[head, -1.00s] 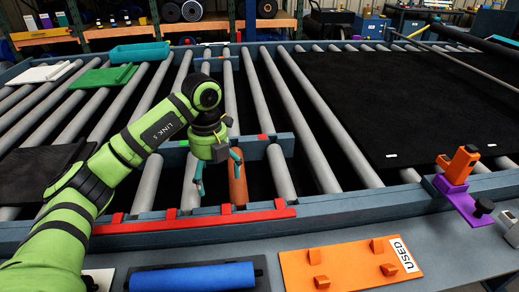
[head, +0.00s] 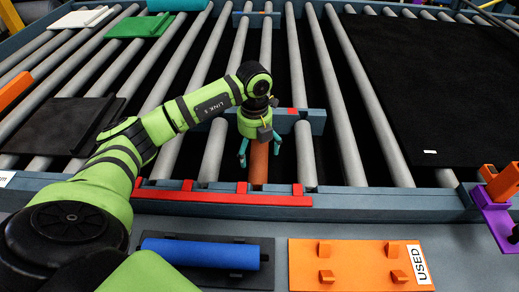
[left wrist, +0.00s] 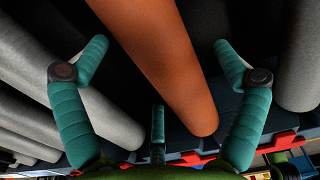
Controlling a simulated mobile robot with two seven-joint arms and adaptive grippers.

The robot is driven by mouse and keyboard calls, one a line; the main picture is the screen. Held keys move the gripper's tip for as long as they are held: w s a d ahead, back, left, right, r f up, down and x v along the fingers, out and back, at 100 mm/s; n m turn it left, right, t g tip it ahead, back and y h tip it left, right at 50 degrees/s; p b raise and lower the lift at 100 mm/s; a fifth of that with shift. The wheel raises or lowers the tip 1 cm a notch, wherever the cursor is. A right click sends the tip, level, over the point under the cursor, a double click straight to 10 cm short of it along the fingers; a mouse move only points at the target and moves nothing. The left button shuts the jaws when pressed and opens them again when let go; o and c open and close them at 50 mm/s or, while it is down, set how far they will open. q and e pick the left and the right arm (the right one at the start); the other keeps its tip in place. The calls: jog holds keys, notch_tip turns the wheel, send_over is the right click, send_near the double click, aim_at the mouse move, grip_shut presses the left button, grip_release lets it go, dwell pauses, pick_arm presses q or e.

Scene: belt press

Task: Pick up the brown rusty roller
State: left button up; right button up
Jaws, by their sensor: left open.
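The brown rusty roller (head: 258,165) lies among grey rollers in the belt press frame, its near end close to the red strip. In the left wrist view the roller (left wrist: 160,50) runs between my spread fingers, with no finger seen touching it. My left gripper (head: 260,157) is open and hangs over the roller, fingers to either side of it. It also shows in the left wrist view (left wrist: 158,75). The roller's far part is hidden behind my gripper and wrist. My right gripper is not in view.
Grey rollers (head: 213,150) lie close on both sides. A red strip (head: 225,198) with raised tabs runs along the near frame edge. A blue roller (head: 200,253) rests on a dark holder in front. An empty orange tray (head: 345,277) marked USED lies to its right.

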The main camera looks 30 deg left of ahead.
aim_at(255, 147)
pick_arm(q)
jog(key=c, duration=1.8)
jog(key=shift+o, duration=0.2)
jog(key=shift+r, duration=0.1)
jog(key=shift+w+r+b, duration=0.15)
jog(key=shift+r+b, duration=0.15)
jog(key=shift+r, duration=0.2)
notch_tip(255, 147, up, 8)
jog(key=shift+f+b, duration=0.25)
jog(key=shift+b, duration=0.6)
jog(key=shift+r, duration=0.75)
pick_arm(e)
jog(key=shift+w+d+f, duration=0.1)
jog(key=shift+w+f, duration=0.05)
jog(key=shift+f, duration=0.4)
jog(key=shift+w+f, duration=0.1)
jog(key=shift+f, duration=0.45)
